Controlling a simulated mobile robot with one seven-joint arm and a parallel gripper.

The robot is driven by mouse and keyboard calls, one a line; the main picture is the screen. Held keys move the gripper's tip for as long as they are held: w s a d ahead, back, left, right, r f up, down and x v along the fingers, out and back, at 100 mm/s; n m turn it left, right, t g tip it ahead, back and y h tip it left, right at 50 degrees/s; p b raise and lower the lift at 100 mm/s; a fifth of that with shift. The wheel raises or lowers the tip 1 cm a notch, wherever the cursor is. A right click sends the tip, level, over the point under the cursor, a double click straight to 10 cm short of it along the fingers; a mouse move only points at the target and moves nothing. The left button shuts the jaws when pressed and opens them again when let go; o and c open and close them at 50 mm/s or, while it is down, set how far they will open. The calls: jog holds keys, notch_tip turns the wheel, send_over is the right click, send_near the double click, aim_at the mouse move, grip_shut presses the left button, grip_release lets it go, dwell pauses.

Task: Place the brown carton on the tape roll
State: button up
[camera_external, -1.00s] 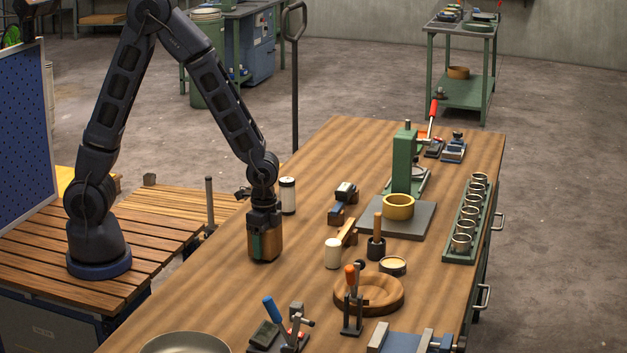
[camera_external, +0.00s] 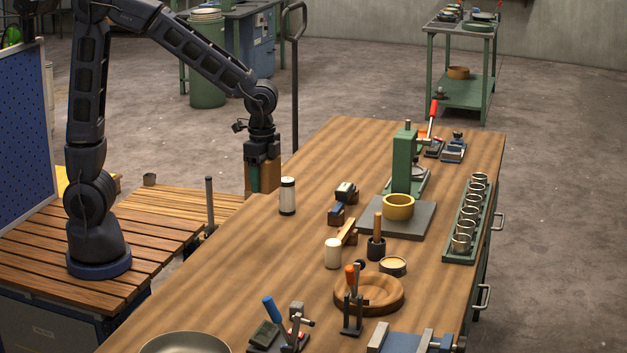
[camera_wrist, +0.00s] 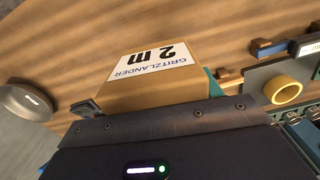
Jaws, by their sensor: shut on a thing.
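My gripper (camera_external: 262,160) is shut on the brown carton (camera_external: 271,174) and holds it up in the air, near the table's left edge in the external view. In the wrist view the carton (camera_wrist: 155,84) shows a white label reading "GRITZLANDER 2 m". A yellow ring that looks like the tape roll (camera_external: 398,212) lies flat on the grey plate (camera_external: 375,222) of the green press, right of my gripper and apart from it.
The green press column (camera_external: 403,165) rises behind the ring. A white-and-black canister (camera_external: 287,197) stands right of the carton. A wooden-handled tool (camera_external: 376,246), white cylinder (camera_external: 333,254) and cup rack (camera_external: 459,248) stand near the plate.

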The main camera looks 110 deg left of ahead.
jog(key=shift+w+a+r, duration=0.2)
jog(key=shift+w+r, duration=0.1)
jog(key=shift+r, duration=0.05)
jog(key=w+a+r, duration=0.3)
jog(key=w+a, duration=0.4)
jog(key=w, duration=0.1)
jog(key=w+a+r, duration=0.2)
jog(key=w+a, duration=0.5)
jog(key=w, duration=0.2)
jog(key=r+n, duration=0.1)
send_over(399, 199)
notch_tip(399, 199, down, 20)
jog(key=shift+d+r, duration=0.15)
jog(key=shift+r, duration=0.1)
jog(key=shift+f, duration=0.15)
jog(key=o, duration=1.1)
